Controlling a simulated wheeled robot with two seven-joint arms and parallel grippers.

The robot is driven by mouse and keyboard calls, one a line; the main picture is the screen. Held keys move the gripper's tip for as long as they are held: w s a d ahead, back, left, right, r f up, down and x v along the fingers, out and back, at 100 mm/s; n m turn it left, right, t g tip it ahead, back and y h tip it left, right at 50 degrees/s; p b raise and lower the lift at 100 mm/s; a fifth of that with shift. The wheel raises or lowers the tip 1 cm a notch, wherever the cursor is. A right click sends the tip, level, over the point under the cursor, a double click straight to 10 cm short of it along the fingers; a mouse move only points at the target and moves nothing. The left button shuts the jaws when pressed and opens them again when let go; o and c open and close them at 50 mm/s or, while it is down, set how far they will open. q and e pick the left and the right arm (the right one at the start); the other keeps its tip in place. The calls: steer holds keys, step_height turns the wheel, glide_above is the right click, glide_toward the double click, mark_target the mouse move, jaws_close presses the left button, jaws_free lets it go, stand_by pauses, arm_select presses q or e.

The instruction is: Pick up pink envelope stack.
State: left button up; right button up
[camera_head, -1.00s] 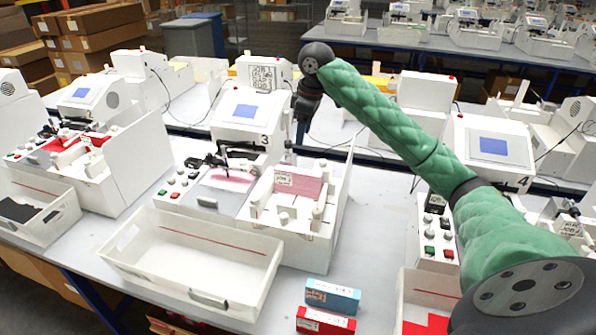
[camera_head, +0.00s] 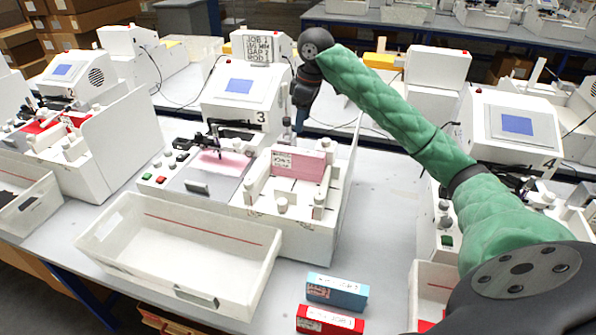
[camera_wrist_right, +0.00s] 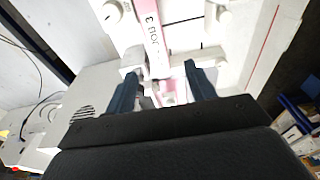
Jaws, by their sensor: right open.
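The pink envelope stack (camera_head: 300,165) stands in the white feeder of plotter 3, with a white label at its left part. In the right wrist view the pink stack (camera_wrist_right: 152,38) with its white "JOB 3" label lies ahead of my right gripper, roughly in line with the gap between the fingers. My right gripper (camera_head: 301,122) hangs just above and behind the stack in the head view. In the wrist view its two dark blue fingers (camera_wrist_right: 160,88) are apart, with no stack clearly held between them. My left gripper is not in view.
Plotter 3 (camera_head: 240,98) stands behind the feeder. An empty white tray (camera_head: 180,250) sits in front. A blue box (camera_head: 337,291) and a red box (camera_head: 329,320) lie to its right. Plotter 4 (camera_head: 515,125) stands at the right.

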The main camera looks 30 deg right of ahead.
mark_target(298, 151)
step_height(298, 151, down, 3)
steer(key=shift+r, duration=0.2)
steer(key=f, duration=0.2)
steer(key=f+p, duration=0.1)
steer(key=f, duration=0.1)
steer(key=f+p, duration=0.1)
steer(key=shift+w+a+f, duration=0.35)
steer(key=shift+w+f, duration=0.05)
steer(key=shift+f+p, duration=0.3)
steer(key=f+p, duration=0.2)
steer(key=f, duration=0.1)
steer(key=shift+w+f, duration=0.2)
steer(key=shift+w, duration=0.15)
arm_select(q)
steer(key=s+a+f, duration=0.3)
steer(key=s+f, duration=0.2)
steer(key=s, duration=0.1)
arm_select(e)
steer(key=shift+w+f, duration=0.1)
steer(key=shift+f, duration=0.5)
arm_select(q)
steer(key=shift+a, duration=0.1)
arm_select(e)
steer(key=shift+c, duration=0.2)
steer(key=c, duration=1.1)
